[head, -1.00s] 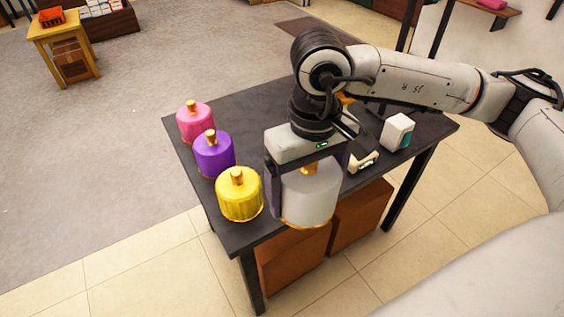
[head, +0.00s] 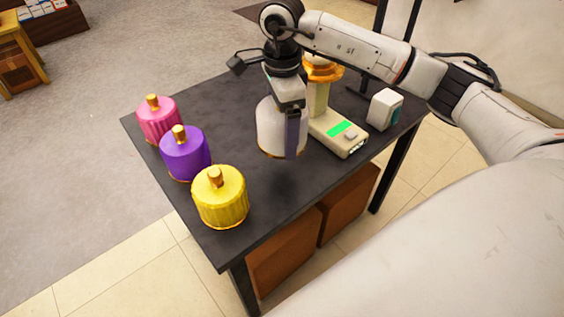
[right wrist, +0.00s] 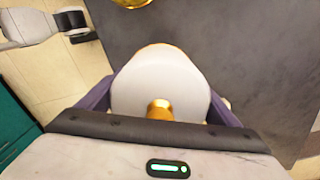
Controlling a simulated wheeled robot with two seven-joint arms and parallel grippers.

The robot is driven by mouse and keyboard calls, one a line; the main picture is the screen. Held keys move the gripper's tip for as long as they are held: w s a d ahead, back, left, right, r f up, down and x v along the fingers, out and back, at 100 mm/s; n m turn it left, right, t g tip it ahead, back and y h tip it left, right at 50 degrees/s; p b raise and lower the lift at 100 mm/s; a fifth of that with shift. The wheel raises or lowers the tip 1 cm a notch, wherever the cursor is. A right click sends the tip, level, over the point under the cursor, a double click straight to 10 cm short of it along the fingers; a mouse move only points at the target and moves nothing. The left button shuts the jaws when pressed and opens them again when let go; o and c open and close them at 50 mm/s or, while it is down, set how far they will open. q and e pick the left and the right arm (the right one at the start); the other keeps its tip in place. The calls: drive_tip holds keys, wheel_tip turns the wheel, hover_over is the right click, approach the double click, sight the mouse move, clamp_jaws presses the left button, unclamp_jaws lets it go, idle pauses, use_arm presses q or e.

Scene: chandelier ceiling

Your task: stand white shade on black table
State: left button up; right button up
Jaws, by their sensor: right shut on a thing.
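The white shade (head: 270,131), with a gold rim along its bottom, is upright in my right gripper (head: 284,122). It hangs a little above the black table (head: 250,200), with a dark shadow on the tabletop below it. In the right wrist view the white shade (right wrist: 160,78) and its gold knob sit between the two purple fingers of my right gripper (right wrist: 160,98), which is shut on it. My left gripper is not in view.
Yellow (head: 221,199), purple (head: 186,155) and pink (head: 158,122) shades stand along the table's left side. A beige device with a green screen (head: 339,131) is just right of the white shade. A small white box (head: 384,108) stands farther right. The front middle is clear.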

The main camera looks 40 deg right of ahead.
sight(282, 167)
wheel_tip(282, 167, down, 9)
idle(0.4)
drive_tip(key=shift+f, duration=0.2)
drive_tip(key=o, duration=1.1)
wheel_tip(282, 167, up, 12)
drive_tip(key=shift+r, duration=0.2)
